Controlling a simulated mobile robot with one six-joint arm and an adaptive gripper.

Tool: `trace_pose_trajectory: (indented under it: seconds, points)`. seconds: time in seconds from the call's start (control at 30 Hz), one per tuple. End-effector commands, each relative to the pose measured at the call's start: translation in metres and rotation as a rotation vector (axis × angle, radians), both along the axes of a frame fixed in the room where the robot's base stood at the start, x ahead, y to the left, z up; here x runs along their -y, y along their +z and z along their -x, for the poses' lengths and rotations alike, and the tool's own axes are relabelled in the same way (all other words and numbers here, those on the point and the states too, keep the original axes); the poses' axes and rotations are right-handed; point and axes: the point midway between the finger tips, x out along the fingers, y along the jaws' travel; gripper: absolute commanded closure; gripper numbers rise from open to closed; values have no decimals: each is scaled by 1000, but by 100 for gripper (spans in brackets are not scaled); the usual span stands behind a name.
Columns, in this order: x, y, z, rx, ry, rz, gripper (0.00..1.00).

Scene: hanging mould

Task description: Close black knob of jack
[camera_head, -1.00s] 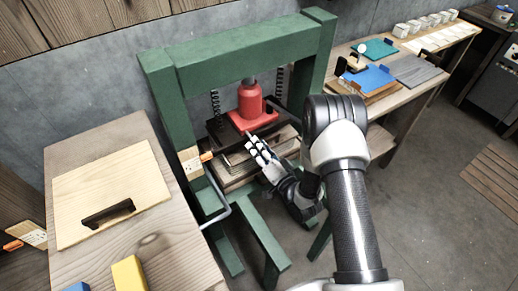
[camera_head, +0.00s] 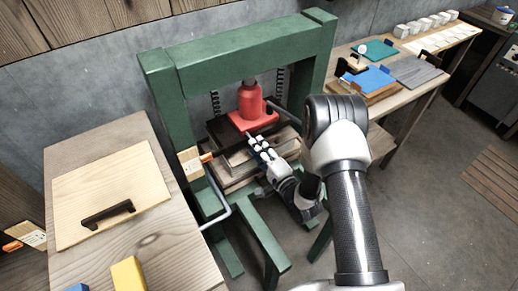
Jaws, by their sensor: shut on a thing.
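The red jack (camera_head: 250,103) stands upright on its red base inside the green press frame (camera_head: 163,105). My gripper (camera_head: 255,142) reaches in from the lower right, with its fingertips at the front edge of the jack's base. The fingers are together, shut on the small black knob at the jack's foot. The knob is too small, and too covered by the fingers, to make out.
A dark lever (camera_head: 287,115) sticks out to the right of the jack. Wooden boards (camera_head: 236,160) lie below it, and springs hang on both sides. A wooden table (camera_head: 170,240) stands left; a bench with coloured boards (camera_head: 368,78) stands right.

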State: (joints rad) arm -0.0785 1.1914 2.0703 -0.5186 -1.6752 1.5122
Motion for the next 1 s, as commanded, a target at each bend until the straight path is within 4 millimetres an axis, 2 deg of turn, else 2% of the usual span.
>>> trace_pose_trajectory:
  seconds: [0.47, 0.5, 0.8, 1.0]
  points:
    - [0, 0, 0, -10, 1, -13, 92]
    - [0, 0, 0, -10, 1, -13, 68]
    - [0, 0, 0, -8, 1, -12, 48]
    - [0, 0, 0, -8, 0, -12, 46]
